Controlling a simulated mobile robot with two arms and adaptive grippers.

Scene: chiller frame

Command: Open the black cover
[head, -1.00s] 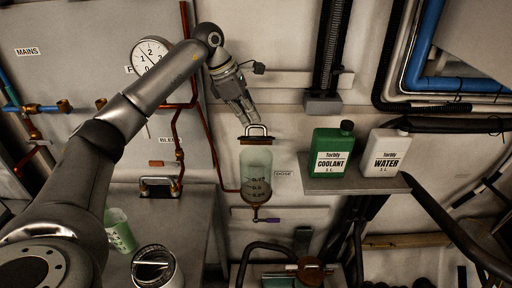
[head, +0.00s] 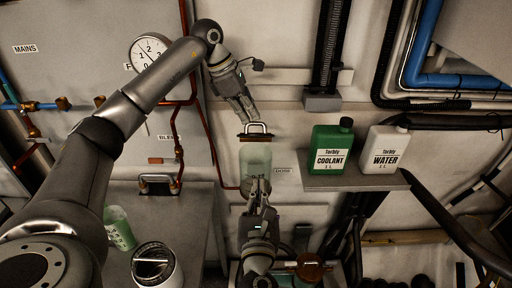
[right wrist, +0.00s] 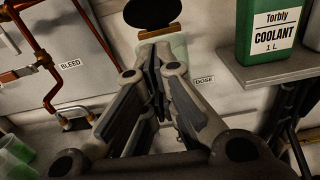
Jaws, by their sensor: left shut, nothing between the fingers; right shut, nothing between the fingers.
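I cannot tell whether this top is the black cover.
A green coolant jug (head: 331,148) and a white water jug (head: 383,150) stand on a shelf (head: 350,183) at the right. A green cup (head: 119,230) and a metal canister (head: 157,268) stand lower left. Copper pipes (head: 187,70) run along the left wall panel.

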